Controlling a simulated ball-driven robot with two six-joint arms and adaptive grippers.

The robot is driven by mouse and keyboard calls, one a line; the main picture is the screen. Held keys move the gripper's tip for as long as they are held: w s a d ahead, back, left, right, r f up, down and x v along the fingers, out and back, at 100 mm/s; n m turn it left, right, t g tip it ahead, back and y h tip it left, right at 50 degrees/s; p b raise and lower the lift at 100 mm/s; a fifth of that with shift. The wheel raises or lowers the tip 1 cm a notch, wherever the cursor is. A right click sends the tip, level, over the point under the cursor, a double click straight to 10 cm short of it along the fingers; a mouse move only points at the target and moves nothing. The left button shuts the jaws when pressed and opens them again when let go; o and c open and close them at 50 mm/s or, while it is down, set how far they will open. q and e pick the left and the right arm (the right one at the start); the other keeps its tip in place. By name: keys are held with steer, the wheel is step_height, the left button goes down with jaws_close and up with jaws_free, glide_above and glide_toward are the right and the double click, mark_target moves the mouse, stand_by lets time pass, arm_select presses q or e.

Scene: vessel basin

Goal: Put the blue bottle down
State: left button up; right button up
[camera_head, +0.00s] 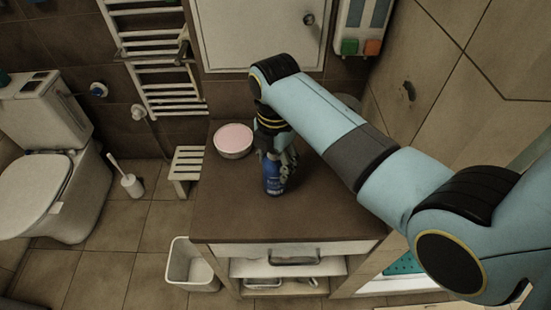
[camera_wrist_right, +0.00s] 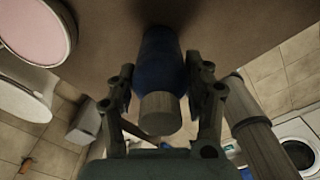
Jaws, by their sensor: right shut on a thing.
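The blue bottle (camera_head: 272,178) is upright at the brown cabinet top (camera_head: 325,212), near its middle. In the right wrist view the bottle (camera_wrist_right: 158,65) has a pale round cap and sits between the two fingers. My right gripper (camera_head: 284,168) is shut on the bottle from above and behind; it also shows in the right wrist view (camera_wrist_right: 160,95). The bottle's base looks at or very close to the top, but I cannot tell whether it touches. My left gripper is not in view.
A bowl with pink contents (camera_head: 234,139) stands left of the bottle, on the same top. The top's front and right parts are clear. A slatted stool (camera_head: 187,165), a white bin (camera_head: 191,265) and a toilet (camera_head: 45,180) stand to the left.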

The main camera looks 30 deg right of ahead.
steer(key=shift+f, duration=0.15)
steer(key=o, duration=1.3)
